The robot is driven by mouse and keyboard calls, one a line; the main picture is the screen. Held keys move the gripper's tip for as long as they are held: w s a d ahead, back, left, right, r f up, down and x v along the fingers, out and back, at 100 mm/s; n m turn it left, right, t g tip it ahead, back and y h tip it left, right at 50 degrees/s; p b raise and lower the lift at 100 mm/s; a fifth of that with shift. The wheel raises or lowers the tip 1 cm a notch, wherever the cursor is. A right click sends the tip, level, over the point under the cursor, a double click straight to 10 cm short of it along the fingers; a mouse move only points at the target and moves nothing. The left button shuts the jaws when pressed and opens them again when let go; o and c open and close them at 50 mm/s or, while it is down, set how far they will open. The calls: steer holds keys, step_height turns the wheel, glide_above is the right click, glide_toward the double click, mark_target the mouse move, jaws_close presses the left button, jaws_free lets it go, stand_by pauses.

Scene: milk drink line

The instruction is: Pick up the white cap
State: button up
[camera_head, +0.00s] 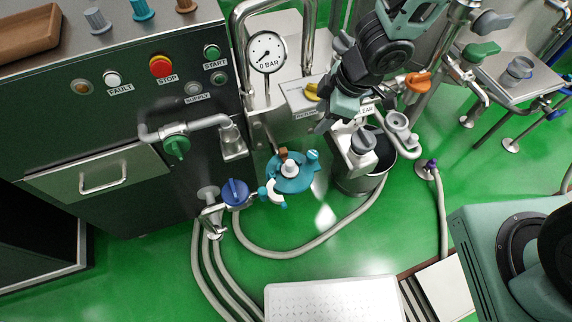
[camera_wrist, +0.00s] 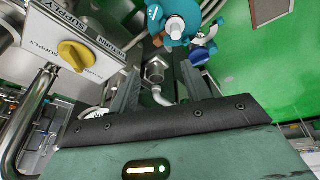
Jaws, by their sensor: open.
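A white round piece (camera_head: 290,168), which looks like the white cap, sits on top of a teal fitting (camera_head: 284,184) near the middle of the head view. In the wrist view the same white piece (camera_wrist: 176,28) shows at the top, beyond the fingertips. My gripper (camera_wrist: 160,72) is open, with nothing held between its two fingers. A metal pipe fitting (camera_wrist: 155,70) shows behind the gap between them. In the head view my arm comes down at upper right, to the right of the white piece and apart from it.
A pressure gauge (camera_head: 266,52) and pipes stand behind the teal fitting. A steel bucket (camera_head: 360,184) stands to its right. A panel with a yellow knob (camera_wrist: 74,54) is close on the left in the wrist view. Hoses (camera_head: 290,253) cross the green floor in front.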

step_height(320, 180, down, 3)
steer(key=s+n+g, duration=0.1)
steer(key=b, duration=0.6)
glide_above(290, 163)
steer(key=d, duration=0.2)
steer(key=shift+n+y, duration=0.3)
step_height(290, 163, down, 10)
steer(key=shift+w+d+r, duration=0.1)
steer(key=shift+d, duration=0.05)
steer(key=shift+x, duration=3.15)
steer(key=shift+r, duration=0.1)
steer(key=c, duration=0.8)
